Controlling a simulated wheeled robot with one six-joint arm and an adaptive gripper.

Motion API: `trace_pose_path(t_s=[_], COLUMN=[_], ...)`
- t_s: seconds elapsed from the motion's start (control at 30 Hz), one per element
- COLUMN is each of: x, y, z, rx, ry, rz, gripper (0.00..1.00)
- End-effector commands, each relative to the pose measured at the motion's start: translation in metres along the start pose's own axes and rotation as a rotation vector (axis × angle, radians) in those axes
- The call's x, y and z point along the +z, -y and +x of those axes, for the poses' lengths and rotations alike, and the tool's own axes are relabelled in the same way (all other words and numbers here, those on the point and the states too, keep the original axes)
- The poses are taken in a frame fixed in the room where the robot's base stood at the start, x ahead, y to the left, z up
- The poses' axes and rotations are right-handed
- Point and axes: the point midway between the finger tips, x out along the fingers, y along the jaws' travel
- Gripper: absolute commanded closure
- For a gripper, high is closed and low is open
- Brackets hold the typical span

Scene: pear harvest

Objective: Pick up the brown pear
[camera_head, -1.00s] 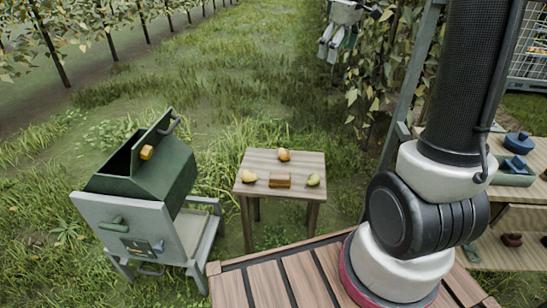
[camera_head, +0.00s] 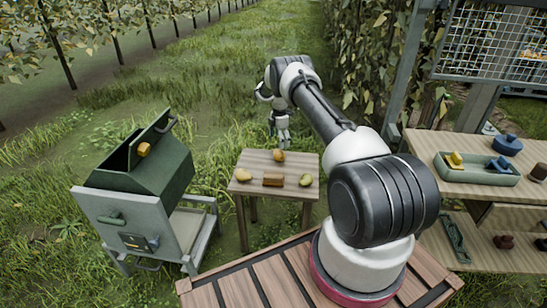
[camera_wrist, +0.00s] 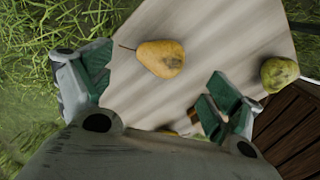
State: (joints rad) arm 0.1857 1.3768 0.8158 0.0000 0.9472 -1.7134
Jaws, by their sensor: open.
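The brownish-yellow pear (camera_head: 279,156), which I take as the brown pear, is at the back of the small wooden table (camera_head: 262,159). In the wrist view this pear (camera_wrist: 163,59) lies on its side, stem pointing left. My gripper (camera_head: 279,138) is above the table's back edge, close to that pear in the picture. In the wrist view my gripper (camera_wrist: 158,88) is open and empty, its green-padded fingers spread apart; the pear appears beyond the gap, and no contact shows. A green pear (camera_head: 306,180) lies at the right and a yellow pear (camera_head: 243,175) at the left.
A brown block (camera_head: 273,180) sits between the front pears. A dark green bin (camera_head: 155,175) on a grey stand is left of the table. A shelf (camera_head: 425,150) with a green tray (camera_head: 477,173) stands right. Grass lies open behind the table.

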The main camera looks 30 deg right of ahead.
Motion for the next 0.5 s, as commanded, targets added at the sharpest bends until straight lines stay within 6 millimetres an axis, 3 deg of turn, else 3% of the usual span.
trace_pose_path(t_s=[0.5], x=[-0.005], y=[0.001], z=[0.071], rx=[-0.002], ry=[0.000], rz=[-0.004], gripper=[0.09])
